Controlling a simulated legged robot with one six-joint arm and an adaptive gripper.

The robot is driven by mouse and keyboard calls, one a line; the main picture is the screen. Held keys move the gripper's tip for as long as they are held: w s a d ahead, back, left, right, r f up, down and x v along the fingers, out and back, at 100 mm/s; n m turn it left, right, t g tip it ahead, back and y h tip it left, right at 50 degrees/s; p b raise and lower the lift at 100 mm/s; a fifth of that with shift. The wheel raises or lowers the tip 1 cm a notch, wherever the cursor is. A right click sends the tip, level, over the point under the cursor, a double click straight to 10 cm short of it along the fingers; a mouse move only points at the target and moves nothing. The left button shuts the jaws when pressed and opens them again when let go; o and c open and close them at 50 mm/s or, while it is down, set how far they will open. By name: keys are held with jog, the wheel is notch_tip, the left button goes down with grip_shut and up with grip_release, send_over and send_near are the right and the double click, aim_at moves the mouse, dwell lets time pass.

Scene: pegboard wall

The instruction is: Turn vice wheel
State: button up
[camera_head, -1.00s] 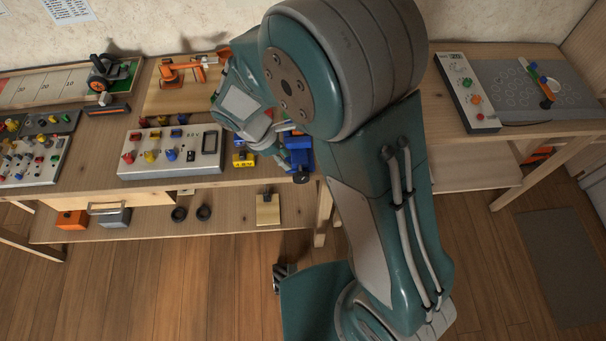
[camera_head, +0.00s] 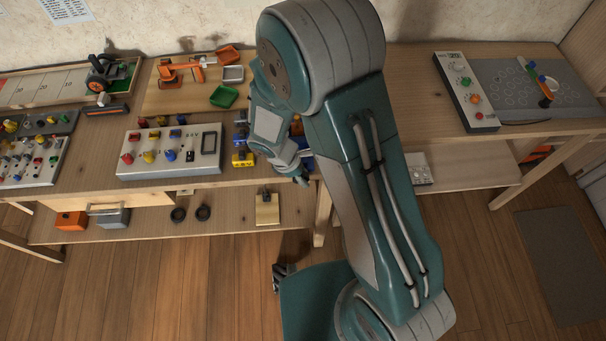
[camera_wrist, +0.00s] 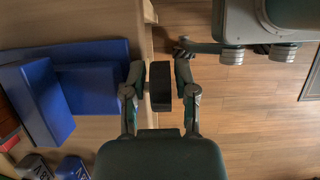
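The blue vice (camera_wrist: 92,88) lies at the left in the wrist view, with its dark wheel (camera_wrist: 160,76) at the table's front edge, seen edge-on. My gripper (camera_wrist: 160,80) has one finger on each side of the wheel. The fingers look open, with narrow gaps to the wheel, so I see no clear grip on it. In the head view, my gripper (camera_head: 301,178) points down at the table's front edge and hides the wheel. Only a bit of the blue vice (camera_head: 308,161) shows beside it.
A control box (camera_head: 170,155) with coloured knobs stands left of my gripper. Small blue and yellow blocks (camera_head: 242,159) sit between them. Trays, a green one (camera_head: 224,96) among them, are behind. A lower shelf (camera_head: 110,227) runs below. Wood floor lies in front of the table.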

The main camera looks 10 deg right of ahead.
grip_shut()
jog(key=h, duration=0.4)
jog(key=shift+a+r, duration=0.1)
jog(key=shift+a, duration=0.05)
jog(key=shift+w, duration=0.1)
dwell(0.4)
grip_release()
